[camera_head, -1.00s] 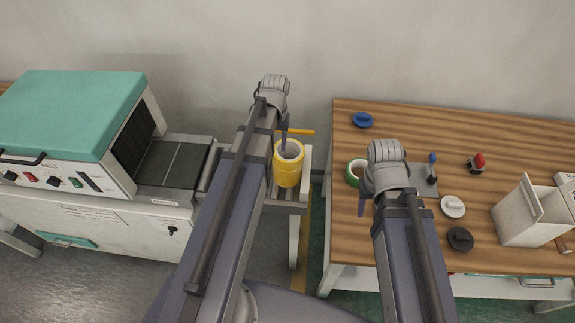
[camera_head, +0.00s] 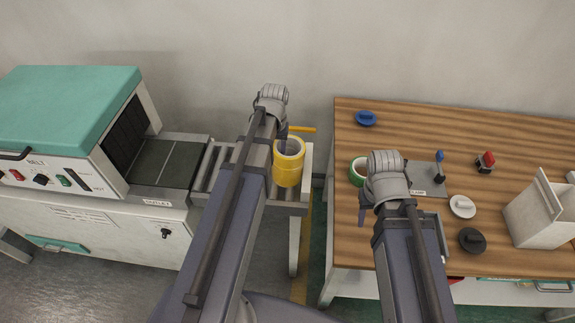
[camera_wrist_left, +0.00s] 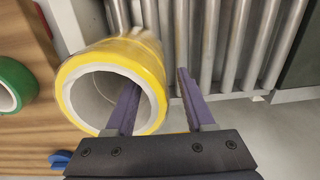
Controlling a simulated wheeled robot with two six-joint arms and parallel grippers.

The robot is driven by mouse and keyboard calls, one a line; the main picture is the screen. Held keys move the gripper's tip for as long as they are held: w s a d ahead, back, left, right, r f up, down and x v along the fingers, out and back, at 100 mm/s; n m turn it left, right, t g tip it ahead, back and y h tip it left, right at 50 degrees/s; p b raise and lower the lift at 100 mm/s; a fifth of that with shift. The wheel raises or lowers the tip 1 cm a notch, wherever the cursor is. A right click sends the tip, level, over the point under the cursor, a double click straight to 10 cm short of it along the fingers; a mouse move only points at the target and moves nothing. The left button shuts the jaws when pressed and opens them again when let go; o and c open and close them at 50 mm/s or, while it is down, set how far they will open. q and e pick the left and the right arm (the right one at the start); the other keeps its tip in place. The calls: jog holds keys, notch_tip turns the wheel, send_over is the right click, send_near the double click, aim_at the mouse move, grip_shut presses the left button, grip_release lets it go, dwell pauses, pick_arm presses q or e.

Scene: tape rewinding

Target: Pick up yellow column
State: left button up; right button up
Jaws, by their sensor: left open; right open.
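The yellow column (camera_head: 288,170) is a hollow cylinder standing upright on the rollers at the right end of the conveyor. My left gripper (camera_head: 283,138) is at its rim. In the left wrist view the fingers of my left gripper (camera_wrist_left: 158,85) are apart, and the near wall of the yellow column (camera_wrist_left: 152,75) lies between them. One finger overlaps the hollow and the other is outside; contact is unclear. My right gripper (camera_head: 362,208) is over the left edge of the wooden table, open and empty, partly hidden by its wrist.
The belt machine (camera_head: 70,125) stands left of the rollers (camera_head: 216,170). An orange bar (camera_head: 303,129) is behind the column. The wooden table (camera_head: 400,120) holds a green tape roll (camera_head: 356,172), a blue disc (camera_head: 366,118), levers and a pale box (camera_head: 540,220). A gap separates conveyor and table.

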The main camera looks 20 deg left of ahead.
pick_arm(q)
grip_shut()
dwell(0.3)
dwell(1.1)
